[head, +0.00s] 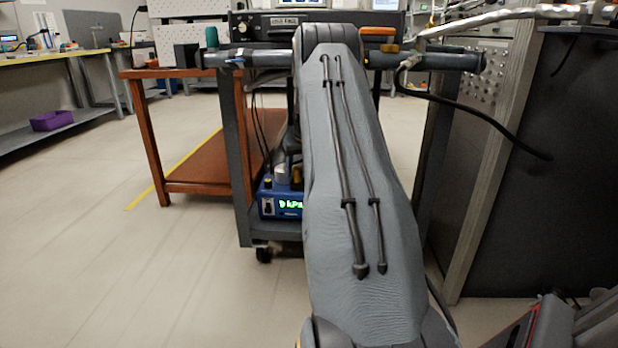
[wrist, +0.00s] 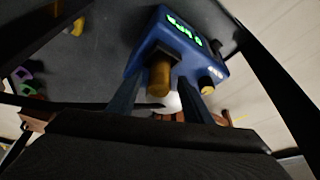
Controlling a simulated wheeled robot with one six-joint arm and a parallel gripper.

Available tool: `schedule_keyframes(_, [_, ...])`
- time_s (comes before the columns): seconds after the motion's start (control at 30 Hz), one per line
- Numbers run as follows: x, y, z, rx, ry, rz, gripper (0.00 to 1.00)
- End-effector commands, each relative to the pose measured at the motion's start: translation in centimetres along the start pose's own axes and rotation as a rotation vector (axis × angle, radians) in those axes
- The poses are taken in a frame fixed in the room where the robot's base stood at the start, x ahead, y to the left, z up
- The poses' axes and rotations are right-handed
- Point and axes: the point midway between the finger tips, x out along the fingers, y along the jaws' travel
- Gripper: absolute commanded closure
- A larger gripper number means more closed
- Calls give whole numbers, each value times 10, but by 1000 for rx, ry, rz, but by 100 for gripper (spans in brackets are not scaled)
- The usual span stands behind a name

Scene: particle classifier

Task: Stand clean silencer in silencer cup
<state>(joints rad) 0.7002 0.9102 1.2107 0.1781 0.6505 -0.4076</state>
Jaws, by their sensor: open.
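A brass-coloured cylinder (wrist: 159,78), possibly the silencer, is at the front of a blue box with a green display (wrist: 178,45) in the wrist view. I cannot tell whether it is fixed to the box. My gripper (wrist: 160,84) is open, with its two dark fingers on either side of the cylinder; contact cannot be told. In the head view the blue box (head: 285,205) is low on the cart, and my grey arm hides my gripper. I cannot make out the silencer cup in either view.
The dark cart (head: 242,170) has uprights close around my arm. A smaller brass fitting (wrist: 207,86) is on the box's right. An orange-brown table (head: 200,185) stands left of the cart. A dark cabinet (head: 560,180) is on the right. The floor at left is clear.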

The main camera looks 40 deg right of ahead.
Motion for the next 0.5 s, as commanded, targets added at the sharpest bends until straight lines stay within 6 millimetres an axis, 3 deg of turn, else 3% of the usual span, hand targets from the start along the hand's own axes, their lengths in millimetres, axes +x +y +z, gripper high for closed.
schedule_keyframes(0.03, [-12, 0, -1, 0, 0, 0, 54])
schedule_keyframes(0.5, [-44, 0, 83, 2, -2, 0, 54])
